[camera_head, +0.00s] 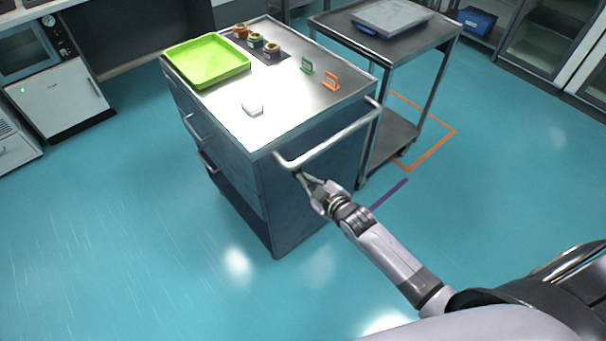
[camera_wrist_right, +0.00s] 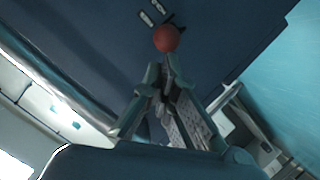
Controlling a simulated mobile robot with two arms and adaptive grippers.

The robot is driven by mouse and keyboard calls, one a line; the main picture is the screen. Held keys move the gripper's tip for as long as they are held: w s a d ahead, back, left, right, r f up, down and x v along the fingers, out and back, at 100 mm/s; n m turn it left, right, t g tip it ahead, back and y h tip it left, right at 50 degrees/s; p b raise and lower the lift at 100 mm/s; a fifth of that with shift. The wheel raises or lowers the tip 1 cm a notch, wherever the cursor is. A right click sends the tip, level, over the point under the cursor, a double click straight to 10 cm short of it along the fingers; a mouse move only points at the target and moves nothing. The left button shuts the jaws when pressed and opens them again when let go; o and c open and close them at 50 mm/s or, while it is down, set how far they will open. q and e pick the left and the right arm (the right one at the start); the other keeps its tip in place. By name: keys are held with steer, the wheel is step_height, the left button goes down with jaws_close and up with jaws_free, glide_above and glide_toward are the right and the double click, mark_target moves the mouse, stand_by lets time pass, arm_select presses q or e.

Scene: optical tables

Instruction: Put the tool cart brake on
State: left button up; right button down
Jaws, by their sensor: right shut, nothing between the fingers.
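The tool cart (camera_head: 250,185) is a dark blue cabinet with a steel top and a bar handle (camera_head: 335,145) on its near right end. In the right wrist view a round red knob (camera_wrist_right: 166,38) stands against the cart's dark blue panel (camera_wrist_right: 90,35), with two small pale marks (camera_wrist_right: 152,13) just above it. My right gripper (camera_head: 299,175) is at that end panel, just below the left end of the handle. Its fingers (camera_wrist_right: 165,68) are shut and empty, with the tips just below the knob in the picture; I cannot tell whether they touch it. My left gripper is not in view.
A green tray (camera_head: 207,62), several small spools (camera_head: 256,41), a white piece (camera_head: 252,107), and green (camera_head: 307,66) and orange (camera_head: 331,81) holders are on the cart top. A steel trolley (camera_head: 345,22) stands behind to the right. The teal floor (camera_head: 130,250) is clear at left.

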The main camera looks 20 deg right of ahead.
steer(key=t+b, duration=0.1)
steer(key=b, duration=0.1)
steer(key=f+t+b, duration=0.1)
steer(key=b, duration=0.1)
steer(key=s+f+t+b, duration=0.1)
steer(key=b, duration=0.1)
steer(key=shift+s+d+f+y, duration=0.1)
steer(key=shift+d+y, duration=0.15)
steer(key=shift+y, duration=0.05)
steer(key=shift+f, duration=0.1)
steer(key=shift+s+d+f, duration=0.1)
steer(key=shift+s+f, duration=0.05)
steer(key=shift+f, duration=0.35)
steer(key=f+b+v, duration=0.1)
steer(key=v, duration=1.1)
steer(key=shift+s+r, duration=0.15)
